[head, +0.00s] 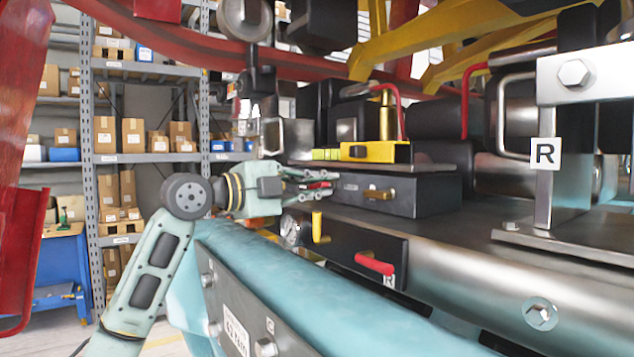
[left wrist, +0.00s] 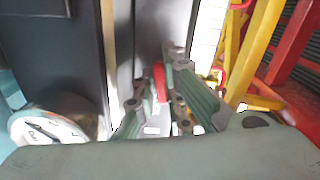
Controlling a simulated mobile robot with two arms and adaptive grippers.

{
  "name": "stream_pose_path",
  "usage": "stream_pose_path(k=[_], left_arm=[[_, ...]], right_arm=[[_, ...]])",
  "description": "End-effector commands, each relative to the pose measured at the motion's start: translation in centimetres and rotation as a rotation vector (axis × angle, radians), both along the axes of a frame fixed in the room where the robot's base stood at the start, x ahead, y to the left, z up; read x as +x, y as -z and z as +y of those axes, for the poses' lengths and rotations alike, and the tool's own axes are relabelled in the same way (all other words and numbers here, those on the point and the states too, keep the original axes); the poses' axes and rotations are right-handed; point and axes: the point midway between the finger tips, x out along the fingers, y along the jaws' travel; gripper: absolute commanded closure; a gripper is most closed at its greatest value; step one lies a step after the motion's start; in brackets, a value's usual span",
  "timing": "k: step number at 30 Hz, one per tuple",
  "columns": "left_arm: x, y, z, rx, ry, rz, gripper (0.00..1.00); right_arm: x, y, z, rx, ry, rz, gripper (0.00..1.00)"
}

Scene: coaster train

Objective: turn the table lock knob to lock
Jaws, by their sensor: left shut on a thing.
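My left gripper (head: 325,181) comes in from the left at the left end of a dark grey table block (head: 420,198). Its fingers are shut on a small red knob (head: 318,186), which seems to be the table lock knob. The red knob also shows between the fingers in the left wrist view (left wrist: 159,82). The fingers hide much of it, so I cannot tell how it is turned. A brass latch (head: 378,194) sits on the block's front face, apart from the fingers. My right gripper is not in view.
Below the gripper are a round gauge (head: 291,230), a yellow handle (head: 319,226) and a red lever (head: 374,263). A yellow tool (head: 375,152) lies on top of the block. A teal padded rail (head: 290,275) runs along the front. Shelves with boxes stand behind.

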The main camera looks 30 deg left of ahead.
Motion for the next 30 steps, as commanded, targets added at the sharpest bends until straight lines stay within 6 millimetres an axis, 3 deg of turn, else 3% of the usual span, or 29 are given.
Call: stream_pose_path(k=[12,29,30], left_arm=[[-0.03,-0.11,0.07,0.187,-0.001,-0.079,1.00],[-0.03,-0.09,0.06,0.215,-0.001,-0.092,1.00],[-0.03,-0.09,0.06,0.214,-0.001,-0.092,0.87]], right_arm=[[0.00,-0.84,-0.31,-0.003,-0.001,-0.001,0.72],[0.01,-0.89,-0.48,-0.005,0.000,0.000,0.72],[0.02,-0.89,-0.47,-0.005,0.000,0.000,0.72]])
